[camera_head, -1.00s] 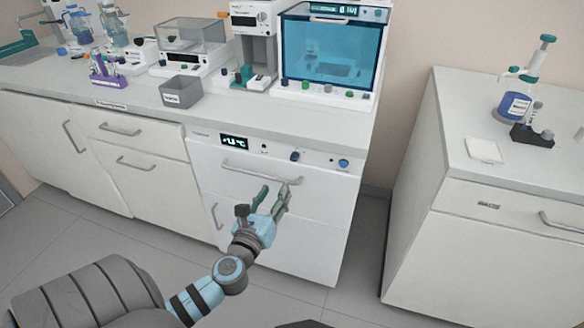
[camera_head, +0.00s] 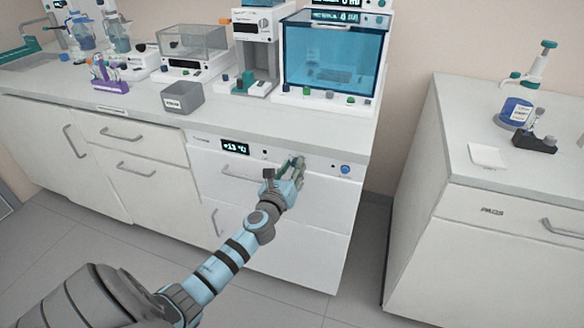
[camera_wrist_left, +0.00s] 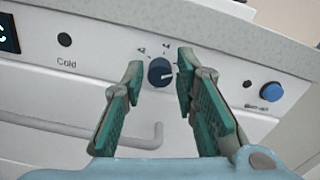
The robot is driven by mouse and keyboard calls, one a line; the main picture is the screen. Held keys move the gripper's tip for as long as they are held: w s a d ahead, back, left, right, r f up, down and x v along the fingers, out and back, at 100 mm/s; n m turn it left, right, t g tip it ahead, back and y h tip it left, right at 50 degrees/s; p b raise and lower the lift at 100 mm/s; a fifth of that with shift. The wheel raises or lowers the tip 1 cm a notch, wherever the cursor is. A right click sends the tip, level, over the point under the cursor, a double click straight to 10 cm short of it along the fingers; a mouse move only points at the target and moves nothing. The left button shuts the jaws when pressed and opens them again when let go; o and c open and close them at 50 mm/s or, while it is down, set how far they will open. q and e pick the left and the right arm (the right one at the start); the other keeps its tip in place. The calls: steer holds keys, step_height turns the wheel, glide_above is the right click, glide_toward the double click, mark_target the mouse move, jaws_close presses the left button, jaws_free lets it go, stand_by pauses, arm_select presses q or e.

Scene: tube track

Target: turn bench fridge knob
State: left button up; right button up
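The bench fridge (camera_head: 215,183) is set under the counter, with a small dark display (camera_head: 235,148) on its panel reading about +13 °C. Its dark blue knob (camera_wrist_left: 161,72) with a white mark shows in the left wrist view, between and beyond my fingertips. In the head view my gripper covers the knob. My left gripper (camera_head: 297,164) is at the panel; in the left wrist view its two green-padded fingers (camera_wrist_left: 158,82) are spread apart, either side of the knob. I cannot tell whether they touch it. My right gripper is in neither view.
A blue button (camera_wrist_left: 271,91) lies right of the knob and a black "Cold" dot (camera_wrist_left: 65,40) left. A bar handle (camera_wrist_left: 150,137) runs below the panel. The counter edge (camera_wrist_left: 230,30) overhangs just above. A second cabinet (camera_head: 480,230) stands right across a gap.

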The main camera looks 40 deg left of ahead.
arm_select(q)
jaws_close()
steer(key=shift+n, duration=0.4)
steer(key=n+b, duration=0.1)
steer(key=n, duration=0.4)
steer(key=shift+f, duration=0.15)
steer(key=n+b, duration=0.1)
steer(key=n, duration=0.5)
steer(key=shift+a+b, duration=0.1)
steer(key=shift+b, duration=0.25)
steer(key=shift+f, duration=0.1)
steer(key=shift+o, duration=2.4)
jaws_free()
